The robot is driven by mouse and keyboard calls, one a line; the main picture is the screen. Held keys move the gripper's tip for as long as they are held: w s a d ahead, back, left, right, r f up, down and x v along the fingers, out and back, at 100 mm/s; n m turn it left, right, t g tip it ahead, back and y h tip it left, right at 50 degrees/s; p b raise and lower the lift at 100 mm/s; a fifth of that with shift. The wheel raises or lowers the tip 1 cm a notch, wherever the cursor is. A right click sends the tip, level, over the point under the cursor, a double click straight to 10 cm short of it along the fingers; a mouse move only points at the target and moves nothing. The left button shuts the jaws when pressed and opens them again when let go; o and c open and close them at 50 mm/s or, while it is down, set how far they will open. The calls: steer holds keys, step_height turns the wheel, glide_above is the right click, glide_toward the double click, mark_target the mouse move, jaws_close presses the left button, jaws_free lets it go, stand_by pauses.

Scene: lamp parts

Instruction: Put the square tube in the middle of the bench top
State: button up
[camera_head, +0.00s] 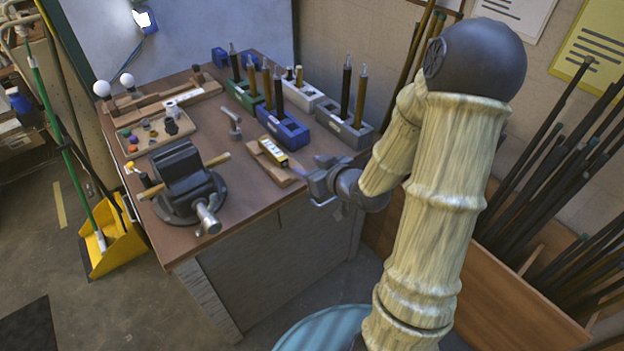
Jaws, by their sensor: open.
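The bench top (252,206) is brown, with fairly clear patches around its middle. I cannot tell for certain which piece is the square tube.
A dark vise (184,180) stands at the front left. A grey bent piece (233,122) stands near the middle. A tray (135,150) of small parts is at the left. Rods lean at the right.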

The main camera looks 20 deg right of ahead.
steer(key=s+a+m+g+h, duration=0.1)
steer(key=s+a+g+h, duration=0.1)
steer(key=s+g, duration=0.3)
steer(key=s+a+m+g+h, duration=0.2)
steer(key=s+g, duration=0.3)
steer(key=s, duration=0.6)
steer(key=shift+a+r+m, duration=0.2)
steer(key=shift+a+m, duration=0.1)
steer(key=shift+a, duration=0.05)
steer(key=shift+c, duration=0.4)
steer(key=shift+c, duration=1)
